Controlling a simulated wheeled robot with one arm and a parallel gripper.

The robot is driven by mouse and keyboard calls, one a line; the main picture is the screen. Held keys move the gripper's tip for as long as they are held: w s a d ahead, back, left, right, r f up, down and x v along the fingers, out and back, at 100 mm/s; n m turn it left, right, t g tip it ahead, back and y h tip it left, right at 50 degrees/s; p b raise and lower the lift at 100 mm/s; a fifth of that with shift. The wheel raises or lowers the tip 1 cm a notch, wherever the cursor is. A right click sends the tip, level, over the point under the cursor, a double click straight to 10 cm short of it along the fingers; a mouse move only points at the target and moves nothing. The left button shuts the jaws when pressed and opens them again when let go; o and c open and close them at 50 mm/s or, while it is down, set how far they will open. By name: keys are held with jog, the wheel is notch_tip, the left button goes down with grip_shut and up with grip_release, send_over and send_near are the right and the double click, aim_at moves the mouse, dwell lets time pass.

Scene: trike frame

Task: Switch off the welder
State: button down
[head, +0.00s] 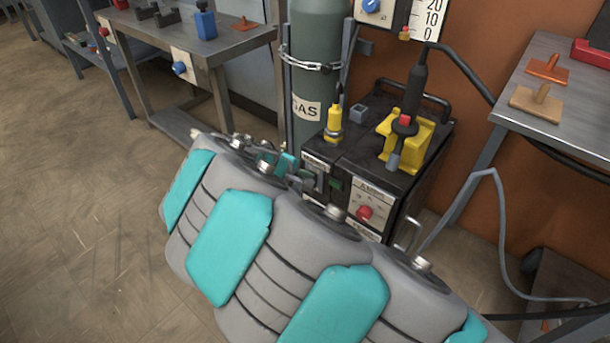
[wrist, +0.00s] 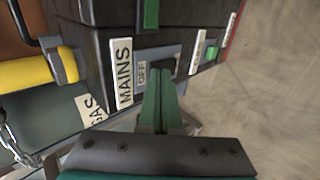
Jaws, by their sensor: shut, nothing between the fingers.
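The welder (head: 431,181) is a black box with a carry handle, standing beside the gas bottle. In the wrist view, its front (wrist: 85,30) carries a white MAINS label (wrist: 124,72) and a grey switch plate (wrist: 158,55) marked OFF at one end. My gripper (wrist: 161,76) has its green fingers together, with tips at the switch plate; nothing shows between them. I cannot tell whether they touch the switch, whose lever is largely hidden. In the head view, my gripper (head: 288,164) is at the welder's left front, partly hidden by my arm.
A chained grey gas bottle (head: 318,50) stands behind the welder's left side. A red knob (head: 365,212) is on the front. A bench (head: 545,75) stands right; floor is clear left.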

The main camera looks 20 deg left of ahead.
jog(key=shift+r+p, duration=0.4)
jog(key=shift+r, duration=0.4)
